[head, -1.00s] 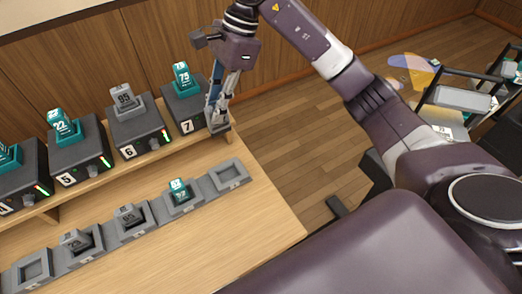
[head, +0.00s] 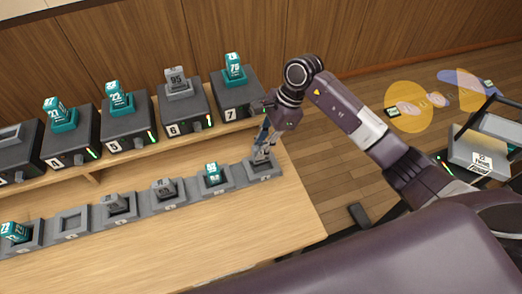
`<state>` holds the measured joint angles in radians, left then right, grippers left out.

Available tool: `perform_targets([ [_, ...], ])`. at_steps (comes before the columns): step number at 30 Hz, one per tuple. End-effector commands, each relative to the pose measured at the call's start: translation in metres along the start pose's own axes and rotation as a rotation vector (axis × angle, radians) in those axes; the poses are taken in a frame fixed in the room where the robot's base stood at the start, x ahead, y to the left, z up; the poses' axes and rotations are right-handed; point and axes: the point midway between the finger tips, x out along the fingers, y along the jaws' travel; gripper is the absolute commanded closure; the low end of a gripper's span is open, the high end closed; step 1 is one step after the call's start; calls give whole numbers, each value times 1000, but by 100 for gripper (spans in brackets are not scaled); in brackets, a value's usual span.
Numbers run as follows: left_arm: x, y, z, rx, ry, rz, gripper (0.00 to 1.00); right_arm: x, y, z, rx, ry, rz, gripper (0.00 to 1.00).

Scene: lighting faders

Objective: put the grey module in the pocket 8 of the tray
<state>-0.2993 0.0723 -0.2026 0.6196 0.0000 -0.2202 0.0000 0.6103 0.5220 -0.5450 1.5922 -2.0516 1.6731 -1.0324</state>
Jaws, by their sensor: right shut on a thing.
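My right gripper (head: 263,153) points down over the rightmost pocket of the grey tray (head: 280,176). It is shut on the grey module (head: 261,162), which is mostly hidden by the fingers. The module is low, at or inside that pocket's opening; I cannot tell whether it touches the bottom. The pocket's number is too small to read. The pocket to its left holds a teal module (head: 211,174). My left gripper is out of view.
A wooden shelf behind the tray carries dark numbered boxes, including box 7 (head: 240,98) and box 6 (head: 184,113), with upright modules on top. The wooden table (head: 200,240) is clear in front of the tray. A cart (head: 478,150) stands at the right.

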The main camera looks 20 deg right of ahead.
Motion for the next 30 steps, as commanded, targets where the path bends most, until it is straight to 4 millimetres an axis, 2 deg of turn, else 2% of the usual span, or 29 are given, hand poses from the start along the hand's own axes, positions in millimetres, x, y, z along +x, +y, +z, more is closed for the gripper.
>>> perform_targets([
  [3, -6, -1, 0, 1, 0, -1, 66, 17, 1, -6, 3, -3, 4, 100],
  [6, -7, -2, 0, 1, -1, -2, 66, 26, 0, -10, 1, -2, 1, 100],
  [17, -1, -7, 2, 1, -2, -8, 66, 31, 0, -13, 0, 0, 0, 100],
  [18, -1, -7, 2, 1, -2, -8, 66, 30, 0, -13, 0, 0, 0, 82],
  [22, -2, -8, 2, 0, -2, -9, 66, 30, 0, -12, 0, 0, 0, 68],
  [30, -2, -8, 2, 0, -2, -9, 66, 29, 0, -12, 0, -1, 1, 66],
])
